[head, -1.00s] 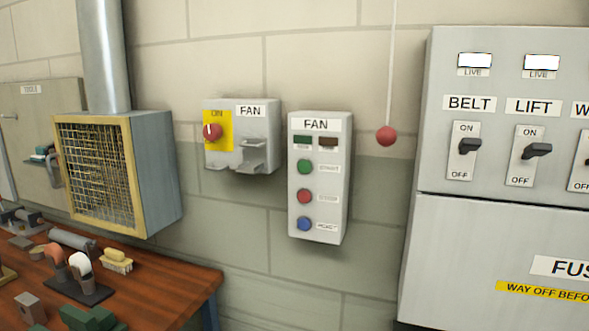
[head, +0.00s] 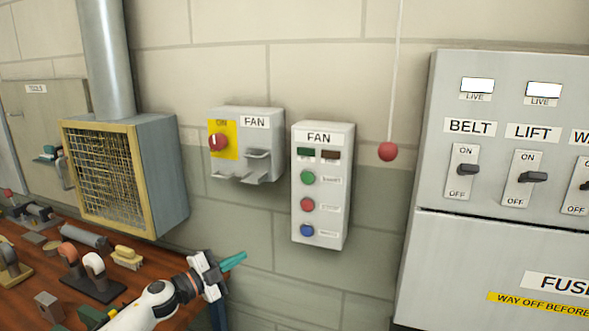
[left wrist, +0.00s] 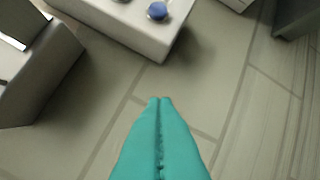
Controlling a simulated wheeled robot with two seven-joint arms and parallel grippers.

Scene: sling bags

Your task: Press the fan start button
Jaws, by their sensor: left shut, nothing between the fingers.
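The fan control box (head: 322,187) is a pale grey box on the wall, labelled FAN. Its green button (head: 308,178) is the top one and appears to be the start button, though its small label is blurred. A red button (head: 307,205) and a blue button (head: 307,230) sit below it. My left gripper (head: 236,261) has teal fingers, shut and empty, below and left of the box. In the left wrist view the closed fingertips (left wrist: 160,101) point towards bare wall, with the blue button (left wrist: 157,10) at the top edge. My right gripper is not in view.
A fan isolator box (head: 246,145) with a red knob on yellow is left of the control box. A red ball (head: 388,151) hangs on a cord to the right. A grey switch cabinet (head: 440,230) stands further right. A mesh-fronted unit (head: 110,180) and cluttered bench (head: 190,292) are left.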

